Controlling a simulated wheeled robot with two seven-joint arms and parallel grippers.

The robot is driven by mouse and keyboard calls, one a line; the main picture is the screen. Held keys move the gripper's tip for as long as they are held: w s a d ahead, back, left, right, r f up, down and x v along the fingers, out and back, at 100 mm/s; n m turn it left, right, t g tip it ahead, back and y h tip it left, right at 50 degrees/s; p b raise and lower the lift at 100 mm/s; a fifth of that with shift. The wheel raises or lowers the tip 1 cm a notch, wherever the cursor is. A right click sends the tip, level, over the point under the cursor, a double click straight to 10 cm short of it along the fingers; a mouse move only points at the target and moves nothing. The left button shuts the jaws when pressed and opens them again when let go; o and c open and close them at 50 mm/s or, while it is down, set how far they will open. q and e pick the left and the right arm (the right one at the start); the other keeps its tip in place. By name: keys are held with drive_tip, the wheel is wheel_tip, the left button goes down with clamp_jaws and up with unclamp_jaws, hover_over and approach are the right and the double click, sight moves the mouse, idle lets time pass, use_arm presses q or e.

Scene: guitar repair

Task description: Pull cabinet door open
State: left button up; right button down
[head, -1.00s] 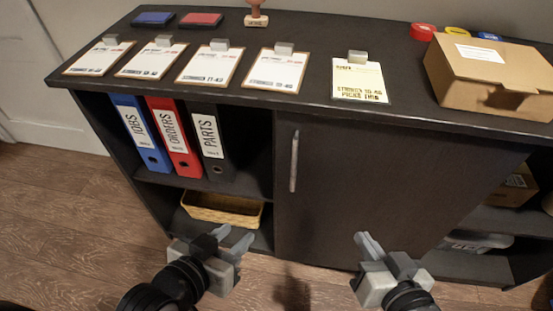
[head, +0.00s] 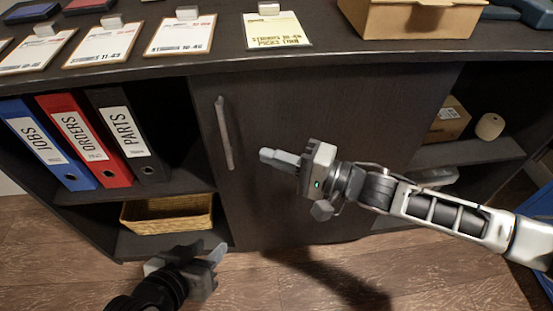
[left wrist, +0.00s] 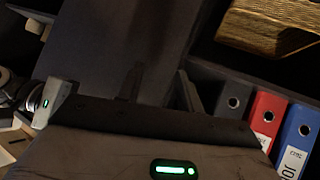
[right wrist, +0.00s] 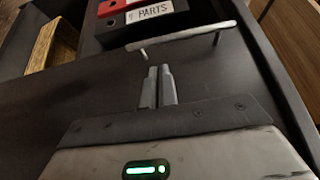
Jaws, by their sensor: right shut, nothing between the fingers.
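The dark cabinet door (head: 330,110) looks closed in the head view, with a silver vertical bar handle (head: 223,132) near its left edge. My right gripper (head: 266,155) is shut and empty in front of the door, a little right of the handle and apart from it. In the right wrist view, the closed fingertips (right wrist: 158,80) point toward the handle (right wrist: 185,36), which lies beyond them. My left gripper (head: 214,254) is low, below the handle and in front of the basket shelf. Its fingers (left wrist: 160,90) stand apart with nothing between them in the left wrist view.
Open shelves left of the door hold blue, red and black binders (head: 82,150) and a wicker basket (head: 168,214). Right shelves hold a small box (head: 448,122) and a tape roll (head: 490,126). Clipboards and a cardboard box (head: 415,18) sit on top.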

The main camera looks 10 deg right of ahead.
sight(243, 148)
drive_tip(key=b+x, duration=0.1)
drive_tip(key=x, duration=0.6)
drive_tip(key=shift+s+d, duration=0.1)
drive_tip(key=shift+s, duration=0.05)
